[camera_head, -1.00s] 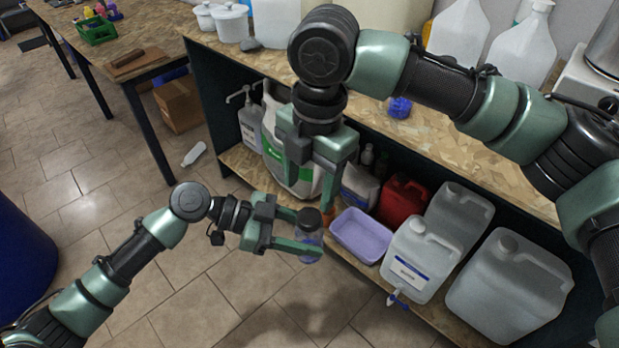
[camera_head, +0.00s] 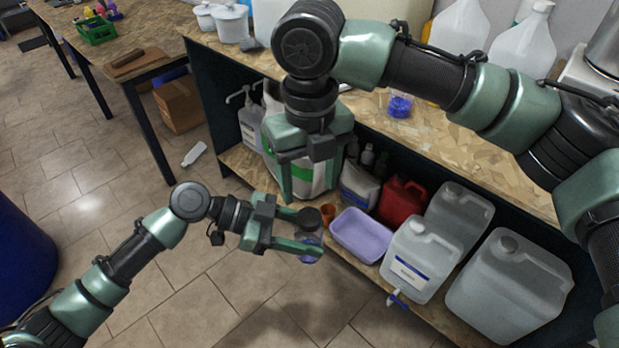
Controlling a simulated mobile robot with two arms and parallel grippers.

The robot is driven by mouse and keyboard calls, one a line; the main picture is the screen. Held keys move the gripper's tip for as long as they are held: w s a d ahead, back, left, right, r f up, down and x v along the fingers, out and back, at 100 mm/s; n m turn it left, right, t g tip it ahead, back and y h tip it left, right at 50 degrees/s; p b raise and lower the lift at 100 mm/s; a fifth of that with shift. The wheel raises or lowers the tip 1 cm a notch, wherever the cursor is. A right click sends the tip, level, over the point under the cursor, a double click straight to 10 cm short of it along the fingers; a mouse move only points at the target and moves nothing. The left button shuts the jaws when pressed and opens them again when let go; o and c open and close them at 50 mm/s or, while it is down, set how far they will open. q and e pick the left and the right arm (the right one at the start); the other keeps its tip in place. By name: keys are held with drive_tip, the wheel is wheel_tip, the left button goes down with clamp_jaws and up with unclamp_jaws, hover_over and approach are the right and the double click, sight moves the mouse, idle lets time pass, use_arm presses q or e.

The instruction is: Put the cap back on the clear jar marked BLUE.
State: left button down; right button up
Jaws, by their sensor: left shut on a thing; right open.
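My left gripper (camera_head: 296,236) is shut on a small clear jar (camera_head: 308,250) with blue showing low in it, held upright above the floor in front of the lower shelf. A dark round cap (camera_head: 307,218) sits on top of this jar. I cannot tell whether it is fully seated or tight. No marking can be read on the jar. My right gripper (camera_head: 307,190) points down just above and behind the cap. It is open, with nothing seen between its fingers, and looks apart from the cap.
A small clear container with blue in it (camera_head: 400,104) stands on the bench top. A lilac tub (camera_head: 362,234), an orange cup (camera_head: 328,214), a red canister (camera_head: 401,200) and a white jerrycan with a tap (camera_head: 417,259) fill the lower shelf.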

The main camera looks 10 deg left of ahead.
sight(309, 216)
wheel_tip(309, 216, down, 8)
drive_tip(key=shift+f, duration=0.1)
idle(0.4)
